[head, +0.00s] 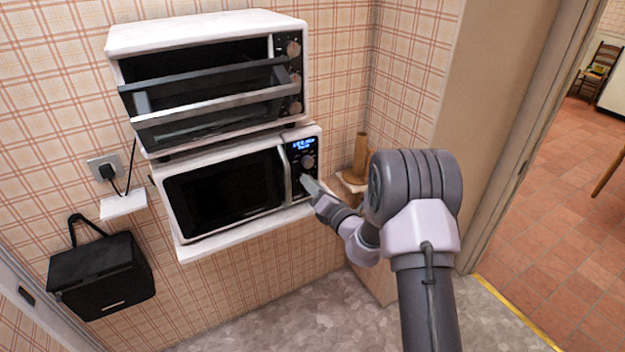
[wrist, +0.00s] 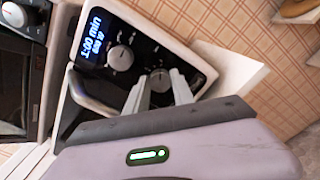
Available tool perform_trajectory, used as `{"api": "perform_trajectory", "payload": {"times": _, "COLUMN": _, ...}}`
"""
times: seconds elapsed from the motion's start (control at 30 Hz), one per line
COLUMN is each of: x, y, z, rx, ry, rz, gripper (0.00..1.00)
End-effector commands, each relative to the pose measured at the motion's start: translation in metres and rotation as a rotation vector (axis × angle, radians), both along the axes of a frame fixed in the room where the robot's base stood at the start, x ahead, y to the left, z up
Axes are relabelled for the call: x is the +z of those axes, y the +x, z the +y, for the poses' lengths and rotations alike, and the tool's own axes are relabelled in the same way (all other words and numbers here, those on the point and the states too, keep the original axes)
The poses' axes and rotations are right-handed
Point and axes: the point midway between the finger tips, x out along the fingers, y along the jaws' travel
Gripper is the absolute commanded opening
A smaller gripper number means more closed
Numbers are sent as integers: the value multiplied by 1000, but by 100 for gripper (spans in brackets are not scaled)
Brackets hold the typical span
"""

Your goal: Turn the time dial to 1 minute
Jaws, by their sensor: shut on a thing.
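The white microwave (head: 228,185) has a black control panel on its right side. Its lit display reads 1:00 min in the wrist view (wrist: 93,33), with a smaller second line. One round knob (wrist: 120,57) sits below the display and is clear of my fingers. A second, lower knob (wrist: 160,78) is between my fingertips. My gripper (wrist: 158,88) is shut on this lower knob, and its fingers partly cover it. In the head view, my gripper (head: 307,181) reaches the lower part of the panel from the right. The microwave door is shut.
A toaster oven (head: 205,38) with its glass door tilted partly open stands on top of the microwave. A wooden holder (head: 361,150) stands to the right on a small shelf. A black box (head: 103,275) hangs at lower left. A doorway is at the right.

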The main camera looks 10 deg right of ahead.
Motion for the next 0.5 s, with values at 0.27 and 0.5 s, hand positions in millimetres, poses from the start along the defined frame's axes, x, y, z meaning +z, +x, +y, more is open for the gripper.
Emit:
{"api": "perform_trajectory", "payload": {"times": 0.27, "x": -1, "y": 0, "z": 0, "rx": 1, "ry": 60, "rz": 22, "gripper": 0}}
{"api": "perform_trajectory", "payload": {"times": 0.5, "x": -1, "y": 0, "z": 0, "rx": 0, "ry": 70, "rz": 24, "gripper": 0}}
